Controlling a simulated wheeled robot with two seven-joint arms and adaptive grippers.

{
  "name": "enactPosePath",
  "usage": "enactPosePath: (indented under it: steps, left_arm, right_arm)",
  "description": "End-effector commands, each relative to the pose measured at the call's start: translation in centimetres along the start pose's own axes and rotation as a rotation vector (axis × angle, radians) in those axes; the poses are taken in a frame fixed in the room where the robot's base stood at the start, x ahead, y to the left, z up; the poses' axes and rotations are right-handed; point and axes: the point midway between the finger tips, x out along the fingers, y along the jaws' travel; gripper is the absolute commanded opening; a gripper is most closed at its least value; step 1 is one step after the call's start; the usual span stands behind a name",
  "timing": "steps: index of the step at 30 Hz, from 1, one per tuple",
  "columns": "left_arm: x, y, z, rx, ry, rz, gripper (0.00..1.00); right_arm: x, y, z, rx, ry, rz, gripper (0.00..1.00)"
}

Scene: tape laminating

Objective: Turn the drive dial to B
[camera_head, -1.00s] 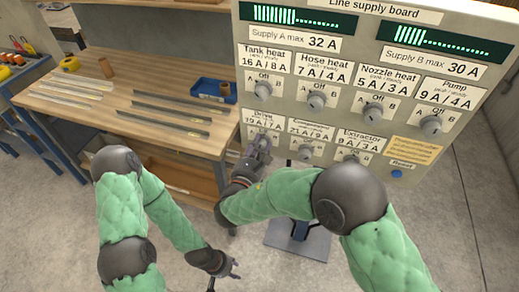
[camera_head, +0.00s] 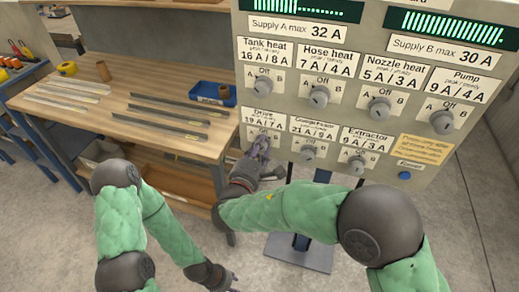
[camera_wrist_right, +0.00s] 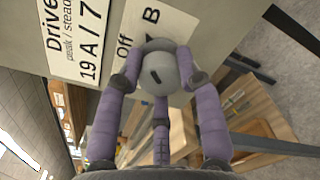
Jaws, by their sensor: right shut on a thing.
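The supply board (camera_head: 335,140) carries the drive dial, under the Drive label (camera_head: 263,115) reading 19 A / 7 A. My right gripper (camera_head: 262,148) covers most of this dial in the head view. In the right wrist view the drive dial (camera_wrist_right: 161,73) is a round grey knob with a short dark mark, and my right gripper's (camera_wrist_right: 160,82) purple fingers are closed around it. Off and B letters show beside the knob; which letter the mark points to is unclear. My left gripper (camera_head: 224,281) is low at the bottom edge, empty and away from the board, its fingers partly cut off.
Other dials on the board are tank heat (camera_head: 260,87), hose heat (camera_head: 319,97), nozzle heat (camera_head: 379,107), pump (camera_head: 441,122), compressor (camera_head: 309,154) and extractor (camera_head: 357,165). A blue reset button (camera_head: 404,175) is lower right. A wooden workbench (camera_head: 110,112) with strips and a blue tray (camera_head: 211,95) stands left.

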Motion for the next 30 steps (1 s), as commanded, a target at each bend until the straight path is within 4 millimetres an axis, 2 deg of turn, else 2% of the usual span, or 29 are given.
enactPosePath:
  steps: [12,13,15,26,30]
  left_arm:
    - [0.0,0.0,0.0,0.0,0.0,0.0,0.4]
    - [0.0,0.0,0.0,0.0,0.0,0.0,0.4]
    - [0.0,0.0,0.0,0.0,0.0,0.0,0.4]
    - [0.0,0.0,0.0,0.0,0.0,0.0,0.4]
    - [0.0,0.0,0.0,0.0,0.0,0.0,0.4]
  right_arm:
    - [0.1,0.1,0.2,0.012,-0.005,0.0,0.04]
    - [0.1,0.1,0.2,0.012,-0.005,0.0,0.42]
    - [0.1,0.1,0.2,0.012,-0.004,0.0,0.6]
    - [-0.1,0.0,0.1,0.008,-0.001,0.0,0.6]
    - [-1.4,0.1,0.0,0.008,0.002,0.002,0.6]
